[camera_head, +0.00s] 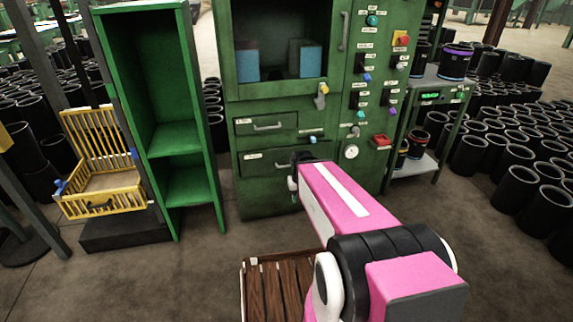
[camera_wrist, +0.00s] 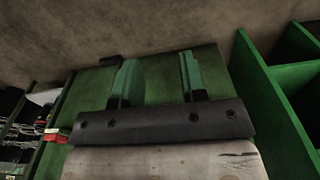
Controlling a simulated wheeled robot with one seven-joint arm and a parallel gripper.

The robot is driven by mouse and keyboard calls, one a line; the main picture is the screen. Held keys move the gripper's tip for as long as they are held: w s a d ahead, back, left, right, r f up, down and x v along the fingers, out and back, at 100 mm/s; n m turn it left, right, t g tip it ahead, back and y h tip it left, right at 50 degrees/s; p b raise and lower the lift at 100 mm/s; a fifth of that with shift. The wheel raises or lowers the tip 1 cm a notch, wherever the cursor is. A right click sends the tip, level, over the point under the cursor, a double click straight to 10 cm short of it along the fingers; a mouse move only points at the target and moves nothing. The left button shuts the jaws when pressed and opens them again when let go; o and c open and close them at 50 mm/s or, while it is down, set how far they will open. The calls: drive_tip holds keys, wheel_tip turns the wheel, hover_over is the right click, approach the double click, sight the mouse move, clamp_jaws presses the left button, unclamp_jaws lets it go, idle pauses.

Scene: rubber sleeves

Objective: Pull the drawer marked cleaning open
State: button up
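The green cabinet (camera_head: 228,190) stands ahead with two drawers below its window. The upper drawer (camera_head: 285,133) has a grey bar handle (camera_head: 268,127). The lower drawer (camera_head: 262,170) has another handle, partly hidden by my pink arm. Both drawers look shut. Each has a small white label, too small to read, so I cannot tell which is marked cleaning. My gripper (camera_wrist: 159,76) shows in the wrist view with its two green fingers well apart and nothing between them. The green cabinet front lies behind the fingers.
An open green shelf unit (camera_head: 182,140) stands left of the cabinet, near a yellow crate (camera_head: 100,205). A grey stand (camera_head: 425,165) with black sleeves is on the right. A wooden slatted surface (camera_head: 278,290) is at the front.

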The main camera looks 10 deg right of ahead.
drive_tip(key=w+d+f+n+t, duration=0.1)
drive_tip(key=w+f+n+t, duration=0.25)
drive_tip(key=w, duration=0.55)
drive_tip(key=w+d+f+n+t, duration=0.1)
drive_tip(key=w+f+n+t, duration=0.3)
drive_tip(key=w, duration=0.4)
drive_tip(key=n+t+y, duration=0.2)
drive_tip(key=n+t, duration=0.9)
drive_tip(key=t, duration=0.1)
approach(288, 166)
drive_tip(key=x, duration=1)
drive_tip(key=shift+w+f, duration=0.15)
drive_tip(key=shift+w, duration=0.2)
clamp_jaws()
